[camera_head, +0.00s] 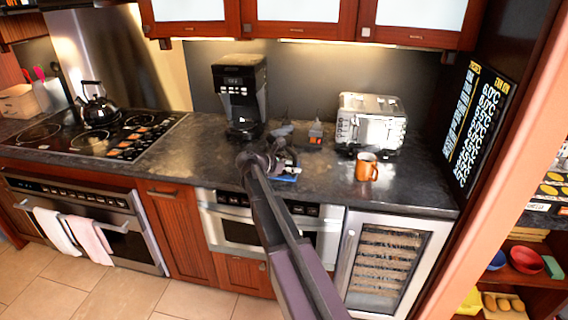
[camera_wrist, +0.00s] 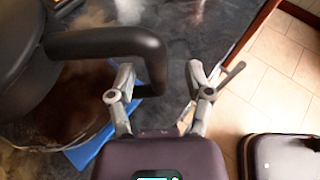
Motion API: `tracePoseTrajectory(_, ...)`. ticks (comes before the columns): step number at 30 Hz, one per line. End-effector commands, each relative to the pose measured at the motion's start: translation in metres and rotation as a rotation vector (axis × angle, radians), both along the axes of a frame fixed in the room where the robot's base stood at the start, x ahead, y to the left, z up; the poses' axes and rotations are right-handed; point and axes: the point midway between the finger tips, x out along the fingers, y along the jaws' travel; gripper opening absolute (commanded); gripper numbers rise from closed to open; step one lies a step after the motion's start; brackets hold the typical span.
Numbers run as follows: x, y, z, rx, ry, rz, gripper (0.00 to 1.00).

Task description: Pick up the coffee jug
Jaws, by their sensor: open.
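The coffee jug (camera_wrist: 60,108) fills the left of the wrist view. It has a clear body, brownish inside, a black lid and a thick black handle (camera_wrist: 105,42). The handle reaches right and bends down, and its downward part appears between the two fingers of my gripper (camera_wrist: 160,92). The fingers are apart, one on each side of the handle in this view; I cannot tell whether either touches it. In the head view my gripper (camera_head: 270,157) is over the counter in front of the coffee machine, and I cannot make out the jug clearly behind it.
A blue flat thing (camera_wrist: 92,150) lies beside and partly under the jug on the dark counter (camera_head: 215,160). The black coffee machine (camera_head: 242,95) stands behind. An orange mug (camera_head: 366,168) and a silver toaster (camera_head: 370,122) are to the right. A kettle (camera_head: 97,106) is on the hob.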

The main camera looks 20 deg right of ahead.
Motion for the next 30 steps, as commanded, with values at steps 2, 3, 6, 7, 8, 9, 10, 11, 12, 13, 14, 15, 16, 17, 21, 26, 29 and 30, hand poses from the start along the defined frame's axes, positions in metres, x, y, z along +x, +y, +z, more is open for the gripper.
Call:
tracePoseTrajectory(2, 0.0010, -0.0063, -0.0037, 0.000, 0.000, 0.000, 0.66)
tracePoseTrajectory(3, 0.0012, -0.0079, -0.0041, 0.000, 0.000, 0.001, 0.66)
tracePoseTrajectory(6, 0.0014, -0.0095, -0.0041, 0.000, 0.000, 0.002, 0.66)
tracePoseTrajectory(7, 0.0014, -0.0096, -0.0039, 0.000, 0.000, 0.002, 0.66)
tracePoseTrajectory(8, 0.0014, -0.0095, -0.0038, 0.000, 0.000, 0.002, 0.66)
tracePoseTrajectory(9, 0.0014, -0.0094, -0.0036, 0.000, 0.000, 0.002, 0.66)
tracePoseTrajectory(10, 0.0014, -0.0094, -0.0036, 0.000, 0.000, 0.002, 0.66)
tracePoseTrajectory(11, 0.0013, -0.0094, -0.0036, 0.000, 0.000, 0.002, 0.66)
tracePoseTrajectory(12, 0.0013, -0.0093, -0.0035, 0.000, 0.001, 0.001, 0.66)
tracePoseTrajectory(13, 0.0013, -0.0092, -0.0036, 0.000, 0.001, 0.001, 0.66)
tracePoseTrajectory(14, 0.0014, -0.0092, -0.0036, 0.000, 0.001, 0.001, 0.66)
tracePoseTrajectory(15, 0.0013, -0.0091, -0.0036, 0.000, 0.000, 0.001, 0.66)
tracePoseTrajectory(16, 0.0012, -0.0091, -0.0036, 0.000, 0.000, 0.001, 0.66)
tracePoseTrajectory(17, 0.0012, -0.0091, -0.0036, 0.000, 0.000, 0.001, 0.66)
tracePoseTrajectory(21, 0.0012, -0.0091, -0.0036, 0.000, 0.000, 0.001, 0.66)
tracePoseTrajectory(26, 0.0012, -0.0091, -0.0036, 0.000, 0.000, 0.001, 0.18)
tracePoseTrajectory(29, 0.0011, -0.0091, -0.0037, 0.000, 0.000, 0.001, 0.00)
tracePoseTrajectory(30, 0.0011, -0.0091, -0.0037, 0.000, 0.000, 0.001, 0.00)
